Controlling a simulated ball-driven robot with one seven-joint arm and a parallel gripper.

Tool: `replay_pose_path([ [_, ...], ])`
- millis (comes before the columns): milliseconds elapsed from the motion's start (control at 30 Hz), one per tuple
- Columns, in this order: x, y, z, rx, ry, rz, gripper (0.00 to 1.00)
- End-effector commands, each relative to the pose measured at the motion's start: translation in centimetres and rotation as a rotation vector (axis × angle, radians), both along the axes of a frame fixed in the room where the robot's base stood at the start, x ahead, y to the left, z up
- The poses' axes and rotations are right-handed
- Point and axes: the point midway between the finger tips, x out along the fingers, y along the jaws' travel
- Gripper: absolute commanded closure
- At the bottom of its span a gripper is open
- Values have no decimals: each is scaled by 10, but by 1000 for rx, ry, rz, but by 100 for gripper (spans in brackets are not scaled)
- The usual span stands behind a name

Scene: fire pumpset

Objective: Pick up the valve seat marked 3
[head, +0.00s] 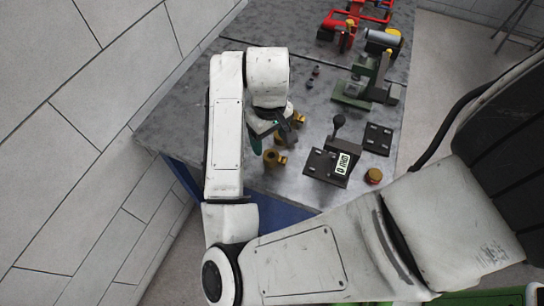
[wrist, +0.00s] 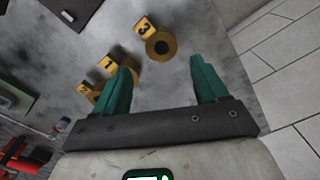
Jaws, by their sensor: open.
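The valve seat marked 3 (wrist: 161,46) is a brass ring with a dark centre and a yellow tag reading 3, lying on the grey bench top. In the wrist view it lies just beyond the fingertips, roughly centred between them. My gripper (wrist: 162,65) has two green fingers spread wide with nothing between them. In the head view my gripper (head: 264,132) hangs over the bench near several brass pieces, partly hidden by my arm. The tag numbers cannot be read there.
The seats marked 1 (wrist: 126,66) and 2 (wrist: 94,93) lie close by, beside or partly behind the left finger. A dark block with a lever (head: 327,166) stands right of the brass pieces. A green vise-like fixture (head: 358,92) stands farther back. The bench edge is near.

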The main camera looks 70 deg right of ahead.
Motion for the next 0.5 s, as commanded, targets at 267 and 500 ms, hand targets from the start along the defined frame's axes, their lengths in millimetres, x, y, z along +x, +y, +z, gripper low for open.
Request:
replay_pose_path([
  [267, -4, 4, -18, 1, 0, 0, 27],
  [500, -9, 8, -49, 1, 2, 1, 27],
])
